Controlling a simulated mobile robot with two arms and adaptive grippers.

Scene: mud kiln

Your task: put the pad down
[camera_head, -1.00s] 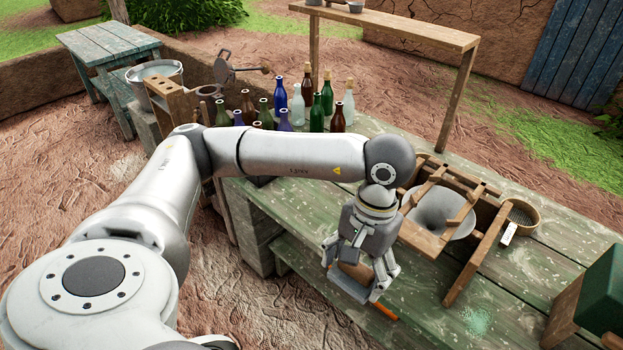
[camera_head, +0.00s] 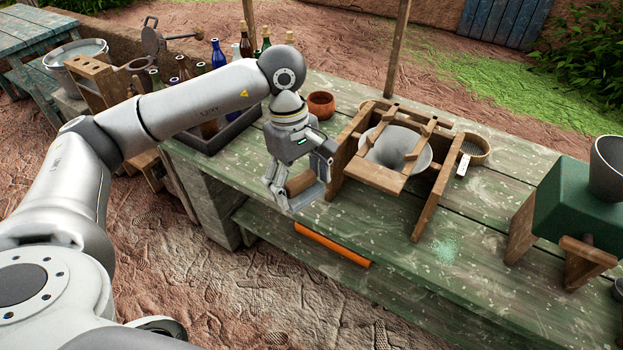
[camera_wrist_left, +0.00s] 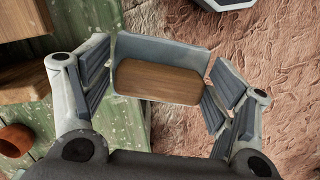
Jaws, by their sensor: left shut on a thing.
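My left gripper (camera_head: 298,190) is shut on the pad, which has a brown wooden block (camera_head: 300,183) on a grey-blue base (camera_head: 306,197). In the left wrist view the pad's wooden top (camera_wrist_left: 158,82) sits between the two fingers, with the grey-blue part (camera_wrist_left: 165,52) along its far side. The gripper holds the pad near the front edge of the green worktable (camera_head: 355,225), left of the wooden frame. I cannot tell whether the pad touches the table. My right gripper is not in view.
A wooden frame with a grey funnel (camera_head: 395,148) stands right of the gripper. A clay bowl (camera_head: 321,104) is behind it. An orange bar (camera_head: 333,244) lies along the front edge. Bottles (camera_head: 220,52) stand behind my arm. A green box (camera_head: 565,205) is at right. The table front between is clear.

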